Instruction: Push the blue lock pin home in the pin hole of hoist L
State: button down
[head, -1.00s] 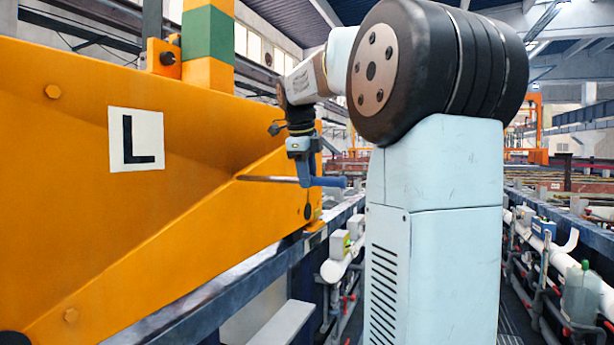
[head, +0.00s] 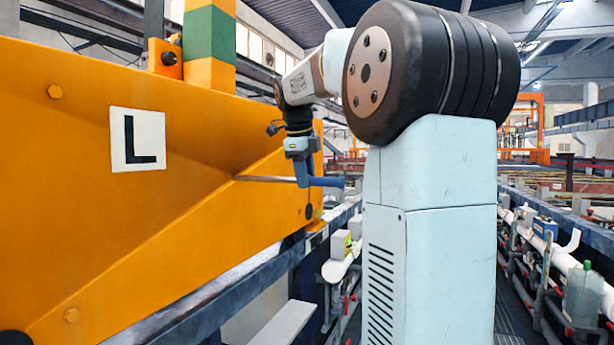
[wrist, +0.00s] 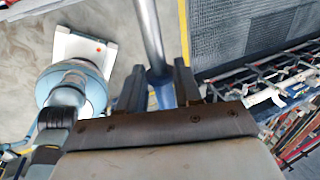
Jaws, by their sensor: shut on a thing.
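Hoist L is the big orange beam (head: 75,175) with a white plate (head: 137,139) marked L, filling the left of the head view. My gripper (head: 301,172) is beside its right end, pointing down, shut on the blue lock pin (head: 326,182). The pin lies about level, with its blue handle to the right and its steel rod (head: 265,179) reaching left across the beam's face. In the wrist view my gripper (wrist: 158,72) has the blue part between its fingers, and the steel rod (wrist: 150,35) runs out past the top edge. I cannot tell whether the rod's tip is in the pin hole.
A dark rail (head: 240,285) runs below the beam. An orange bracket (head: 165,58) and a green-and-orange post (head: 209,40) stand on top of the beam. White pipes (head: 345,262) and small boxes lie behind my arm. Tanks and piping line the right side.

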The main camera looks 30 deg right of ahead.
aim_at(263, 178)
jog(key=shift+w+a, duration=1.25)
jog(key=shift+w, duration=0.4)
jog(key=shift+w+a, duration=1.3)
jog(key=shift+w, duration=0.35)
jog(key=shift+w+a, duration=1.25)
jog(key=shift+w, duration=0.4)
dwell(1.5)
jog(key=c, duration=0.7)
grip_release()
jog(key=shift+r, duration=0.1)
jog(key=v, duration=1.3)
jog(key=shift+a+r, duration=0.15)
jog(key=shift+r, duration=0.1)
